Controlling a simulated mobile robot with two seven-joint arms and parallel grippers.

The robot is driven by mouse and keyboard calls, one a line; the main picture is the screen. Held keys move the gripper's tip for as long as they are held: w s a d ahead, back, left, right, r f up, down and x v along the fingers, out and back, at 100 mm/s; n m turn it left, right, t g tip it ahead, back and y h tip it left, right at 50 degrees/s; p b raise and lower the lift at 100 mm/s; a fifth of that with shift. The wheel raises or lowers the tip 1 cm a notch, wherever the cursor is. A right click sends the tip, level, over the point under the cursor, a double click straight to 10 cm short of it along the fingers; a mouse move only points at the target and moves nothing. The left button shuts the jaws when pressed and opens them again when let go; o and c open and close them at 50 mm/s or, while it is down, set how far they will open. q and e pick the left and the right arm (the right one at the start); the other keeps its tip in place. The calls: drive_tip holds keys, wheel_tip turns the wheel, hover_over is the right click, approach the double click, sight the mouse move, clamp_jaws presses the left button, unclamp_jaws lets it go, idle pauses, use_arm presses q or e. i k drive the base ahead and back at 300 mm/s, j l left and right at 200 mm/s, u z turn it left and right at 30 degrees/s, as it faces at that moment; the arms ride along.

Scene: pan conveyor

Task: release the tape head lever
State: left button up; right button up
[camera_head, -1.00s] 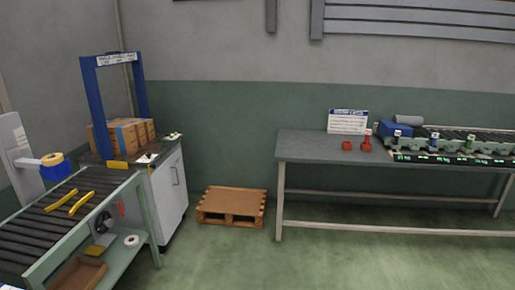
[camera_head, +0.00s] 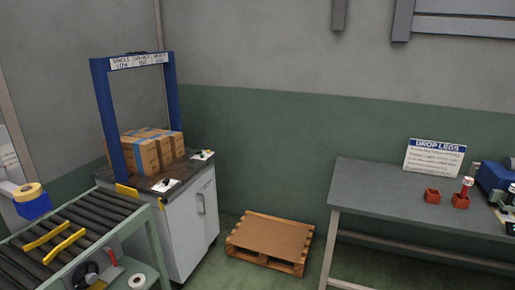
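I cannot make out a tape head lever for certain. A yellow tape roll on a blue holder (camera_head: 32,201) stands at the left edge, beside the roller conveyor (camera_head: 105,207). Two yellow bars (camera_head: 56,240) lie across the rollers. A small red handle (camera_head: 112,257) shows on the conveyor's near side, next to a dark round part (camera_head: 86,275); what it works is too small to tell. Neither of my grippers is in view.
A white cabinet (camera_head: 190,225) bears cardboard boxes (camera_head: 150,151) under a blue arch (camera_head: 107,120). A wooden pallet (camera_head: 270,239) lies on the floor between it and a grey table (camera_head: 385,195). The table bears red blocks (camera_head: 432,196) and a sign (camera_head: 434,158).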

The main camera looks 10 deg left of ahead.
sight(105, 249)
drive_tip(key=i+l+u, duration=0.15)
drive_tip(key=i+u, duration=0.2)
drive_tip(key=i+l+u, duration=0.2)
drive_tip(key=u, duration=0.15)
drive_tip(key=i+l+u, duration=0.85)
drive_tip(key=l, duration=0.2)
drive_tip(key=k, duration=0.05)
